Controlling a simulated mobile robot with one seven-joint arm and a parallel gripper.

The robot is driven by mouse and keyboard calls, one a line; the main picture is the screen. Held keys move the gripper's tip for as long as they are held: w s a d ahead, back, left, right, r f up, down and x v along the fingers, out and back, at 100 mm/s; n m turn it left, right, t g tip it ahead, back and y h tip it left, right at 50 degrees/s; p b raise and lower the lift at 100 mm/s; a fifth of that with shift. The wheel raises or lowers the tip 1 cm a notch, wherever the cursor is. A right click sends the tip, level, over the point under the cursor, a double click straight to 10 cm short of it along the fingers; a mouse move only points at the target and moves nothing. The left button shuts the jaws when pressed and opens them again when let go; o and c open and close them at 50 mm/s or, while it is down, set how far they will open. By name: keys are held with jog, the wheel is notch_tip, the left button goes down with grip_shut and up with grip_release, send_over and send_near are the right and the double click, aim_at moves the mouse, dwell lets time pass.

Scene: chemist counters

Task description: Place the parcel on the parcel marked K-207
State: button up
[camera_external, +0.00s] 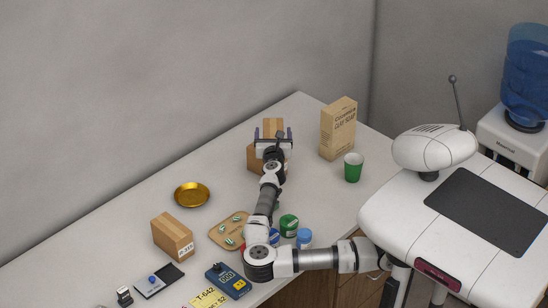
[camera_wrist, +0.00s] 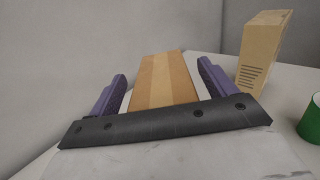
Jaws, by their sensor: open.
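My gripper (camera_external: 273,136) is open at the far part of the counter, its purple fingers pointing away from the wrist. In the wrist view, a brown parcel with a paler tape strip (camera_wrist: 165,82) stands between and beyond the fingers (camera_wrist: 162,88), with a visible gap on the right. In the external view, this parcel (camera_external: 273,124) shows above the gripper, and brown cardboard (camera_external: 252,158) shows below it, seemingly a second parcel underneath. My gripper hides where they meet. No K-207 marking is readable there.
A tall clay soap box (camera_external: 338,128) and green cup (camera_external: 353,167) stand right of my gripper. A gold dish (camera_external: 192,194), wooden board (camera_external: 228,232), green and blue jars (camera_external: 289,225), blue meter (camera_external: 228,279) and scale (camera_external: 160,281) lie nearer. Counter between dish and gripper is clear.

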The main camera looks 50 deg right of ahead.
jog(key=b+v, duration=0.2)
jog(key=v, duration=0.8)
jog(key=shift+s+a, duration=0.15)
jog(key=shift+s, duration=0.1)
